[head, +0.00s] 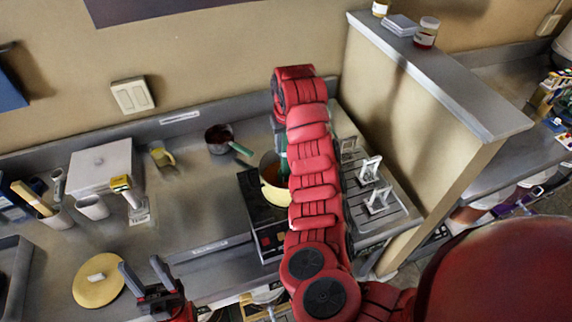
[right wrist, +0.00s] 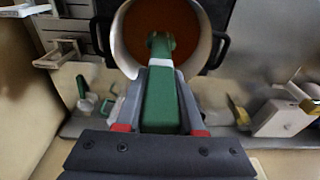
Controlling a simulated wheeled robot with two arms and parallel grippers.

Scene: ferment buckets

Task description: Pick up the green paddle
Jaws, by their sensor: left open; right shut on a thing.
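My right gripper (right wrist: 165,85) is shut on the green paddle (right wrist: 160,105), with a finger on each side of its green length. A white band crosses the paddle near its far end. That end lies over or in a pale pot (right wrist: 203,38) of orange contents; I cannot tell whether it touches them. In the head view the pot (head: 271,196) is on the black cooker, partly behind my right arm. My right gripper is hidden there by the arm. My left gripper (head: 145,272) is open and empty above the counter's front edge.
A dark saucepan with a green handle (head: 219,138) and a yellow cup (head: 161,154) stand behind the pot. A white box (head: 101,162) and containers are on the left. White stands (head: 370,168) are beside a partition (head: 440,75) on the right. The middle counter is clear.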

